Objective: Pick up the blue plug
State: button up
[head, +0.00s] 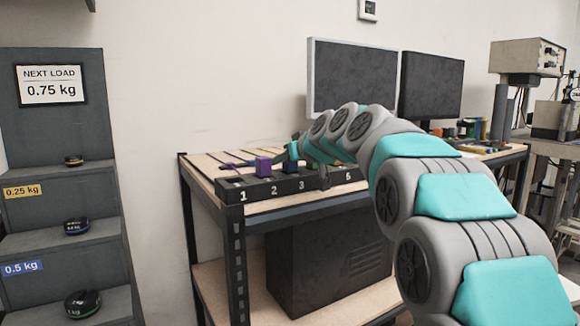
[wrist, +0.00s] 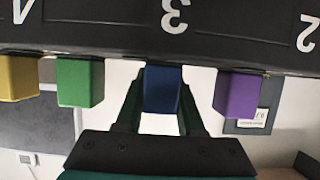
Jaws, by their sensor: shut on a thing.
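The blue plug (wrist: 162,88) is in the middle of the wrist view, between the two dark fingers of my gripper (wrist: 160,104), which is shut on it. The plug lies against the edge of the black numbered rack (wrist: 120,32), in line with the number 3. I cannot tell whether it is still seated in the rack or clear of it. In the head view the rack (head: 262,190) sits on the bench, and my gripper (head: 297,148) is over its far side, with the blue plug mostly hidden there.
A purple plug (wrist: 237,95) is close on the right of my gripper in the wrist view. A green plug (wrist: 80,82) and a yellow plug (wrist: 18,78) are on the left. Two monitors (head: 352,78) stand behind the bench. Grey steps with weights (head: 83,303) stand at the left.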

grip_shut()
jog(key=shift+r, duration=0.1)
